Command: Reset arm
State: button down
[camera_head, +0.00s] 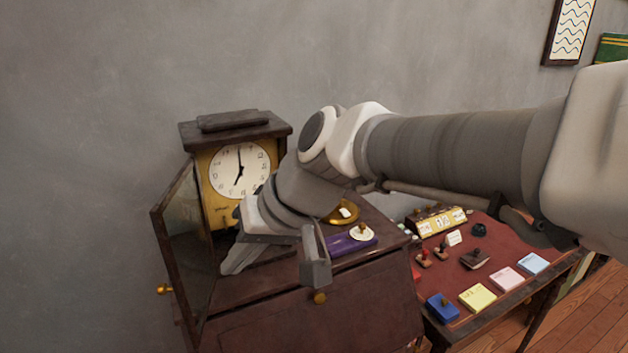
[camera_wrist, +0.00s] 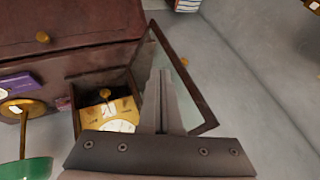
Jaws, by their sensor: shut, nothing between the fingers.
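My gripper (camera_head: 232,266) is in front of the clock's lower part, beside its open glass door. In the wrist view its fingers (camera_wrist: 163,78) are together with nothing between them, and they overlap the view of the door. The clock (camera_head: 240,170) has a dark wooden case, a yellow front and a white dial. Its framed glass door (camera_head: 184,245) swings out to the left; the door (camera_wrist: 187,80) also shows in the wrist view. My arm reaches in from the right and hides part of the clock's right side.
The clock stands on a dark red cabinet (camera_head: 350,318). A purple box (camera_head: 340,246) and a brass dish (camera_head: 335,219) are to the right. A lower red desk (camera_head: 500,245) holds stamps, note pads and a flip calendar (camera_head: 442,221). A grey wall is behind.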

jog(key=s+d+f+m+t+h, duration=0.2)
jog(key=s+d+m+h, duration=0.1)
jog(key=d, duration=1.1)
jog(key=s+d+f+m+t+h, duration=0.1)
jog(key=s+d+f+m+h, duration=0.1)
jog(key=d, duration=1.2)
jog(key=shift+s+f+m+t+h, duration=0.2)
jog(key=shift+s+m+t+h, duration=0.2)
jog(key=shift+s+m+h, duration=0.5)
jog(key=shift+n, duration=0.3)
